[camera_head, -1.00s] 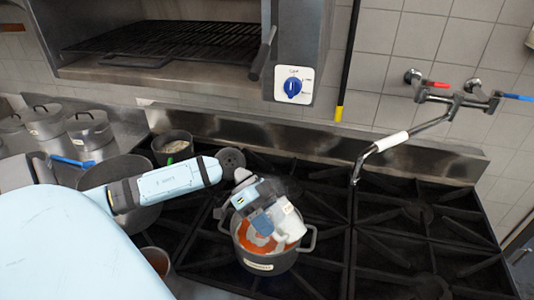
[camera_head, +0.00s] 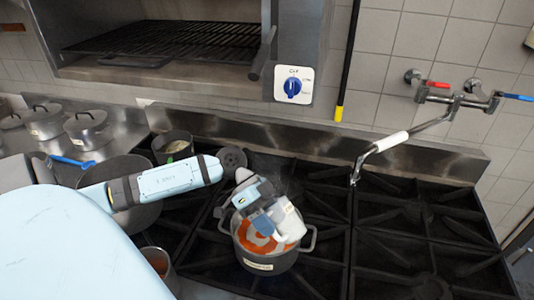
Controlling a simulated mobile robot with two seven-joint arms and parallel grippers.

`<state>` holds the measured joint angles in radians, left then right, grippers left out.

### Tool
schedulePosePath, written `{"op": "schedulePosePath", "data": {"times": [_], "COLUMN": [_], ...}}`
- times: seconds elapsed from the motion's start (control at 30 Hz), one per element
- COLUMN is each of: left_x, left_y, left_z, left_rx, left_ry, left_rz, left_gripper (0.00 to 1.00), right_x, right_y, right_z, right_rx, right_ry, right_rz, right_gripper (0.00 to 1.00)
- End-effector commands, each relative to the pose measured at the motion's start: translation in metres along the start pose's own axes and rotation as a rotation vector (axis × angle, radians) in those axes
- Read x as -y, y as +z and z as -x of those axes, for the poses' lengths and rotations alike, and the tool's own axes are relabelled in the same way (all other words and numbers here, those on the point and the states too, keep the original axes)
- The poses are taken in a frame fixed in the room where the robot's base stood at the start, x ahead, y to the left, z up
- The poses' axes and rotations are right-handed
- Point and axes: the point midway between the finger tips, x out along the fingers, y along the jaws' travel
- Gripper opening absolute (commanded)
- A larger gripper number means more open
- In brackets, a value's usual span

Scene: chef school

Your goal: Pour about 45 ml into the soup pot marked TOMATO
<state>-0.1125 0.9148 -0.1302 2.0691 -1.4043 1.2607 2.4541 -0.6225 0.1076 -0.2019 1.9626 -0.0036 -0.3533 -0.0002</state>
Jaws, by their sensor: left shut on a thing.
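A dark soup pot (camera_head: 266,265) with two side handles and a pale label stands on the stove; the label is too small to read. It holds orange-red soup with a pale patch on its surface. My left gripper (camera_head: 268,222) is above the pot and shut on a white container (camera_head: 289,224). The container is tilted over the soup. The gripper hides part of the container and the pot's far rim. My right gripper is not in view.
Another pot (camera_head: 173,148) with pale contents stands behind my left arm. A smaller pot (camera_head: 157,262) with reddish contents is at the front left. Lidded pots (camera_head: 88,130) stand at the far left. A faucet (camera_head: 380,146) hangs over the empty right burners.

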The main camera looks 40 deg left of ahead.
Motion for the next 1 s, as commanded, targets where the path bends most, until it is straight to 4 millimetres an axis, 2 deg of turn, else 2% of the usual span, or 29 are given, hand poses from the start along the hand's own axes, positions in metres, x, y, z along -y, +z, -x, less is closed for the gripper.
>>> {"op": "schedulePosePath", "data": {"times": [0.27,0.5,1.0], "left_x": [0.002,-0.002,-0.003], "left_y": [0.003,-0.005,-0.005], "left_z": [-0.009,-0.012,-0.013], "left_rx": [0.140,0.242,0.259], "left_ry": [-0.078,-0.136,-0.146], "left_rz": [-0.010,-0.009,-0.007], "left_gripper": [0.20,0.20,0.20], "right_x": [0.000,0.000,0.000], "right_y": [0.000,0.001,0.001], "right_z": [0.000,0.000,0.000], "right_rx": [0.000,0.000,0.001], "right_ry": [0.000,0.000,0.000], "right_rz": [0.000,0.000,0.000], "right_gripper": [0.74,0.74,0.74]}}
